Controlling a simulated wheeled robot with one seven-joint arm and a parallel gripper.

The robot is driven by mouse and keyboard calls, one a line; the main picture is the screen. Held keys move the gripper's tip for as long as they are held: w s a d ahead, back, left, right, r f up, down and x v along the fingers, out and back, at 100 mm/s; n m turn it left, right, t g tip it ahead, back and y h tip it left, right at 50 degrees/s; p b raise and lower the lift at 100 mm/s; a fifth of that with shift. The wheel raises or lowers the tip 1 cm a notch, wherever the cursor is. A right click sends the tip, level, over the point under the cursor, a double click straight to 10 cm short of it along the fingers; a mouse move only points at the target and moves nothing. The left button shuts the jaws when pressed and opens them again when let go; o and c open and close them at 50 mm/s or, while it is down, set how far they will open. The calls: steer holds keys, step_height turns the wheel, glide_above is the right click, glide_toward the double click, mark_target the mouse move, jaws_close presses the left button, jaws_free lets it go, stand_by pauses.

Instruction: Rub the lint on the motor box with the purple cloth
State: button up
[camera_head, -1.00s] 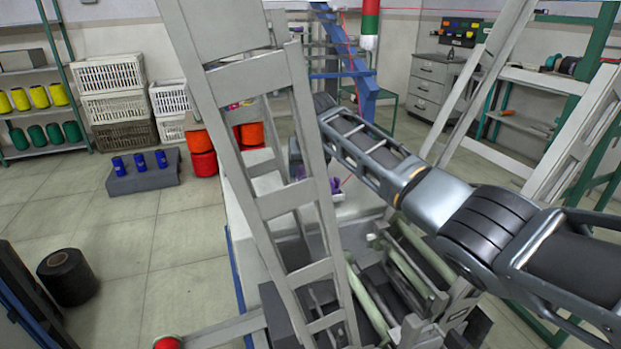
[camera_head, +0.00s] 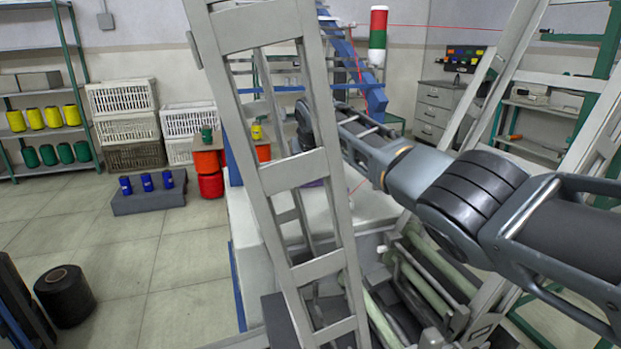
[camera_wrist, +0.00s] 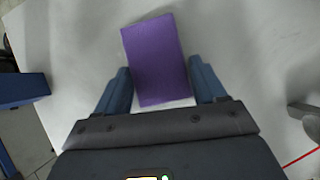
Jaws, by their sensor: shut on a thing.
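The purple cloth (camera_wrist: 158,62) shows in the wrist view as a flat rectangle between the two blue fingers of my gripper (camera_wrist: 159,70). My gripper is shut on it. Below it is a pale, faintly smudged surface (camera_wrist: 245,35); I cannot tell whether the cloth touches it. In the head view, a white box-like housing (camera_head: 365,212), perhaps the motor box, stands behind the grey ladder-like frame. Only a sliver of purple shows there, and the frame hides my gripper. I cannot clearly make out the lint.
The grey ladder-like frame (camera_head: 298,172) stands upright in front of my arm's end. Pale green rollers (camera_head: 425,278) lie below my arm. A dark spool (camera_head: 65,296) stands on the left floor. Blue spools (camera_head: 147,182) sit on a grey block. The tiled floor between is clear.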

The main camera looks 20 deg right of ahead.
steer(key=shift+r, duration=0.1)
steer(key=shift+r+p, duration=2.5)
steer(key=shift+r, duration=0.45)
step_height(320, 180, up, 3)
steer(key=p, duration=0.2)
steer(key=shift+p, duration=0.3)
